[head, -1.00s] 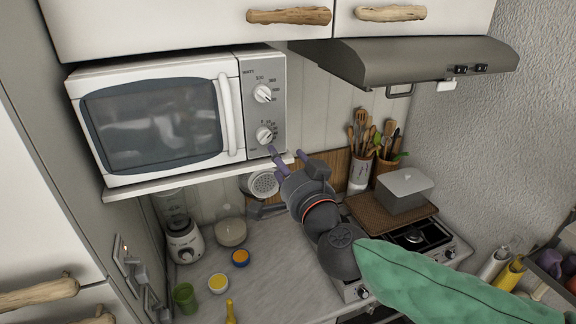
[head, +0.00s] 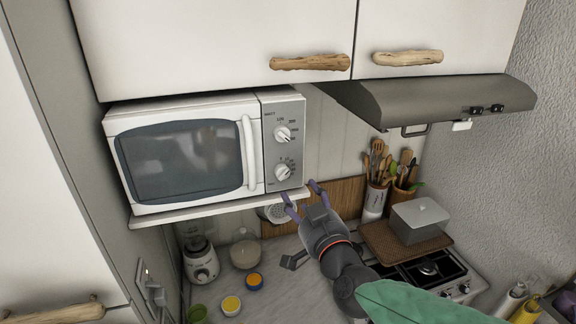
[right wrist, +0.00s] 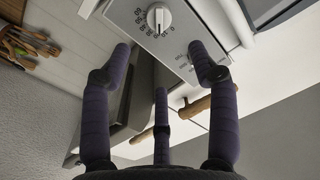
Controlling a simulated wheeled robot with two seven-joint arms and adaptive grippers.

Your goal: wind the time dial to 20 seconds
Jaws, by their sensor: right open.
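The time dial (head: 283,172) is the lower of two round white knobs on the grey control panel of the white microwave (head: 122,190). My right gripper (head: 301,191) is open and empty, just below and to the right of this dial, apart from it. In the right wrist view a white knob with marks around it (right wrist: 158,17), apparently the time dial, shows at the top, beyond the spread fingers (right wrist: 160,50). The dial's exact setting is too small to read. My left gripper is not in view.
The microwave stands on a white shelf (head: 215,206). The upper knob (head: 282,134) sits just above the time dial. The microwave door handle (head: 250,152) is left of the panel. Cabinets with driftwood handles (head: 310,62) hang above, and a range hood (head: 440,101) is at the right.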

